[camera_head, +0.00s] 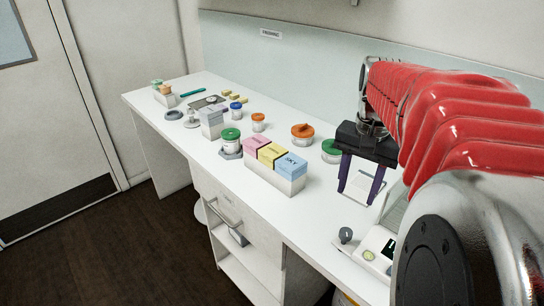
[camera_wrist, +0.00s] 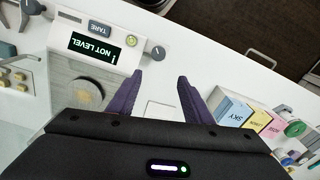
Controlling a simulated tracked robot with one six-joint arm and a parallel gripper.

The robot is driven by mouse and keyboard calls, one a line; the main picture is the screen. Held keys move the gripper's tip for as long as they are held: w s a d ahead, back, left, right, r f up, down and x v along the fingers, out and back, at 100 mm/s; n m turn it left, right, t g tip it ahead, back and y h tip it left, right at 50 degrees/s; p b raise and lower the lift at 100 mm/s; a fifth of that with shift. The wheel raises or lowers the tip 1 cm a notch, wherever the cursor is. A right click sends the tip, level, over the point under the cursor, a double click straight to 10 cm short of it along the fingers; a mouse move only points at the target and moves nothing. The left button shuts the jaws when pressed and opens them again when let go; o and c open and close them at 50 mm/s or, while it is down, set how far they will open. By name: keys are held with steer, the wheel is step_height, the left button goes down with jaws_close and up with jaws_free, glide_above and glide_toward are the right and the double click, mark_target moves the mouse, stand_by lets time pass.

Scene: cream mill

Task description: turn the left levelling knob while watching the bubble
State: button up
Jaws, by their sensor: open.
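The white balance (camera_head: 380,240) stands at the lower right of the head view, partly hidden by my arm. Its dark grey knob (camera_head: 346,235) on the left side also shows in the wrist view (camera_wrist: 155,52). The round bubble level (camera_head: 369,255) is beside that knob and looks yellow-green in the wrist view (camera_wrist: 131,40); the bubble's exact position is too small to tell. The display (camera_wrist: 95,50) reads "NOT LEVEL". Another grey knob (camera_wrist: 31,7) is at the balance's far side. My gripper (camera_wrist: 161,77) is open and empty, its purple fingers apart from the knob, above the bench (camera_head: 360,197).
A box with pink, yellow and blue blocks (camera_head: 276,174) stands left of my gripper. Jars with green (camera_head: 332,147) and orange lids (camera_head: 302,131) stand behind it. Several small items lie farther along the bench. A drawer handle (camera_head: 225,213) juts from the bench front.

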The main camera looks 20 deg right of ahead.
mark_target(346, 231)
steer(key=shift+s+a+r+m, duration=0.35)
steer(key=shift+s+r+m, duration=0.05)
steer(key=shift+r+m, duration=0.2)
steer(key=shift+f, duration=0.1)
step_height(346, 231, down, 14)
steer(key=shift+r, duration=0.15)
stand_by(0.5)
steer(key=shift+c, duration=0.5)
steer(key=c, duration=1)
